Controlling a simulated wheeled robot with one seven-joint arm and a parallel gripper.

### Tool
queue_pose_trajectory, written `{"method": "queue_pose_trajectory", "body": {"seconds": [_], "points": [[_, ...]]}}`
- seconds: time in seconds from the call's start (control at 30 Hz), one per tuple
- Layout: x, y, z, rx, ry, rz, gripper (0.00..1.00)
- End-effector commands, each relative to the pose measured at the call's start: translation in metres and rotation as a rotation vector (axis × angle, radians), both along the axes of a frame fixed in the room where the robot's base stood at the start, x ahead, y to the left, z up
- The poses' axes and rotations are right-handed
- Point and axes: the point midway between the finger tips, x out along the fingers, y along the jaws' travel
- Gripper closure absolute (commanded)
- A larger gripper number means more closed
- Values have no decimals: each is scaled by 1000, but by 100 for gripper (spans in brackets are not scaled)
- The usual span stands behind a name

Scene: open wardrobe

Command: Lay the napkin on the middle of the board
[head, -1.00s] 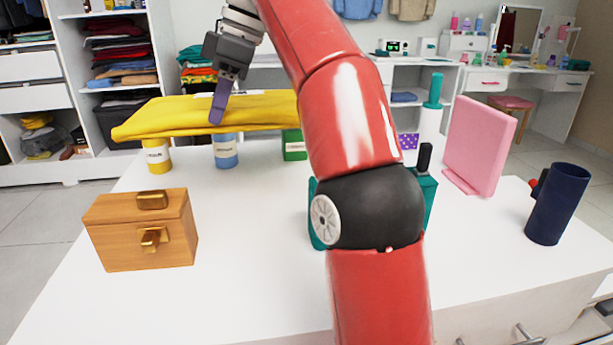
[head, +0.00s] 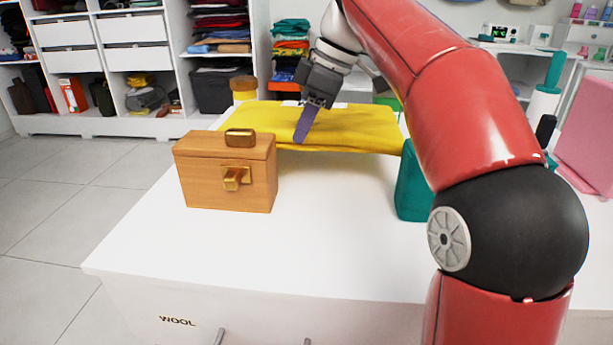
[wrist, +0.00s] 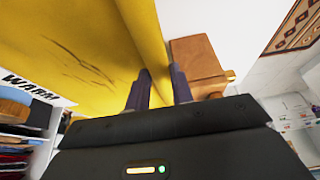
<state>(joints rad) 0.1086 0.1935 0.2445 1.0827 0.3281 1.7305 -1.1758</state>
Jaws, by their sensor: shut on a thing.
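The napkin is a yellow folded cloth (head: 350,125), seen in the head view above the white tabletop, just behind the wooden box. It also fills the upper left of the wrist view (wrist: 75,45), with thin dark creases. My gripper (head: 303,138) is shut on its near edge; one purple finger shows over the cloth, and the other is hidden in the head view. The wrist view shows both fingertips (wrist: 158,85) at the cloth's edge. I cannot clearly identify the board in these views.
A wooden box (head: 225,180) with gold fittings stands at the table's left. A teal container (head: 411,190) stands right of the cloth, partly behind my arm. A pink upright panel (head: 588,135) is at the right edge. The front of the white tabletop (head: 310,235) is clear.

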Motion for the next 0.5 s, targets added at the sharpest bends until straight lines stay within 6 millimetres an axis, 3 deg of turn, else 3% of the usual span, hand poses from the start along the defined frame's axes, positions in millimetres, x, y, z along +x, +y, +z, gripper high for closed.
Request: {"method": "queue_pose_trajectory", "body": {"seconds": [0.03, 0.1, 0.3, 0.5], "points": [[-1, 0, -15, 0, 1, -2, 100], [-1, 0, -25, 0, -1, -1, 100], [0, 0, -40, 0, -1, -1, 100], [0, 0, -69, 0, -1, -1, 100]]}}
